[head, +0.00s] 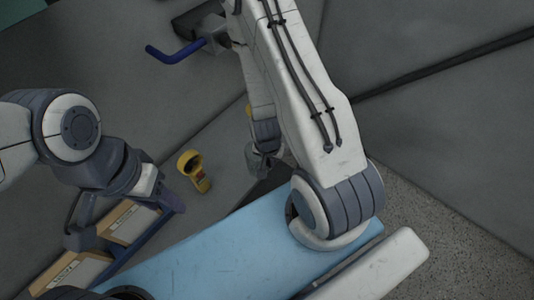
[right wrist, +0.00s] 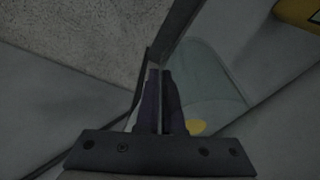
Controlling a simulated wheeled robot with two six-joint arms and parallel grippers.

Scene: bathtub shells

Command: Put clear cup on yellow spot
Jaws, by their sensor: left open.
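The clear cup (right wrist: 208,75) is a faint see-through shape just right of my right gripper's fingers in the right wrist view. It also shows faintly below the right wrist in the head view (head: 262,160). My right gripper (right wrist: 161,75) has its fingers nearly together, apparently on the cup's wall; the contact is hard to see. The yellow spot (right wrist: 196,127) shows partly beside the right finger, near the cup's lower end. Whether the cup touches the surface cannot be told. My left gripper (head: 85,222) is open and empty above the wooden boxes at the left.
A yellow device (head: 194,170) stands on the grey surface between my arms. Wooden boxes (head: 132,222) in a blue frame lie at lower left, beside a light blue panel (head: 210,262). A blue handle (head: 175,53) is at the top. Grey surface around the yellow device is clear.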

